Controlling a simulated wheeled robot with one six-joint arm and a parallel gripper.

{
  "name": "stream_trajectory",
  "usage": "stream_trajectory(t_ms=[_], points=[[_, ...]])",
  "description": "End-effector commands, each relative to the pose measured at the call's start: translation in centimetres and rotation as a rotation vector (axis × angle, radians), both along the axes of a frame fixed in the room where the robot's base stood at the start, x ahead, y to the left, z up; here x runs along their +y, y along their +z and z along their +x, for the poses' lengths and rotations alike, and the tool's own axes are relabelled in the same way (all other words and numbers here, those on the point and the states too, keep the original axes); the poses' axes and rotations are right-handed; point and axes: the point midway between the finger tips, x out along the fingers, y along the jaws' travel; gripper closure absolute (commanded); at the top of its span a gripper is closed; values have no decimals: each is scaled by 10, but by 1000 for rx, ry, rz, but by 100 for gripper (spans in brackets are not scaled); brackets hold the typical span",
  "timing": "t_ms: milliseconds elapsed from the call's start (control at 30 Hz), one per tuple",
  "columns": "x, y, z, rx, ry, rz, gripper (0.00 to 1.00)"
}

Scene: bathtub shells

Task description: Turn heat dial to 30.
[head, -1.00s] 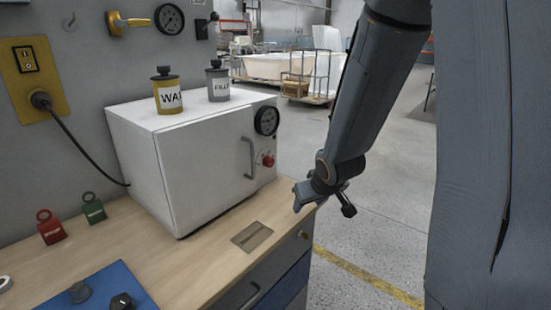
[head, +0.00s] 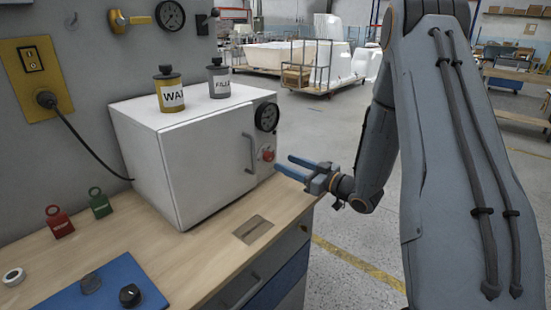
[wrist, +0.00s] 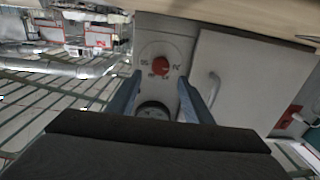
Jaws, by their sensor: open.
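The heat dial (head: 267,156) is a small red knob on the right part of the white oven's front, below a round black gauge (head: 267,117). In the wrist view the red dial (wrist: 160,66) lies beyond and between my fingertips, with small marks around it that are too blurred to read. My gripper (head: 283,167) has blue fingers, open and empty, pointing left at the dial. The fingertips appear close to the dial; I cannot tell if they touch it. The white oven (head: 200,165) stands on the bench with its door shut.
A yellow wax can (head: 169,92) and a grey filler can (head: 219,82) stand on the oven. The door handle (head: 249,153) is left of the dial.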

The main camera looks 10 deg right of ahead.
Motion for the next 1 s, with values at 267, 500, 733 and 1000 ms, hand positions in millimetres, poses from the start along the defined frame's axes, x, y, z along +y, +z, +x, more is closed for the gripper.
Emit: stream_trajectory(t_ms=[267, 500, 733, 1000], points=[[26, 1, 34, 0, 3, -2, 54], [34, 1, 46, 0, 0, -1, 54], [34, 0, 47, 1, -1, -2, 54], [34, 0, 47, 1, -1, -2, 95]])
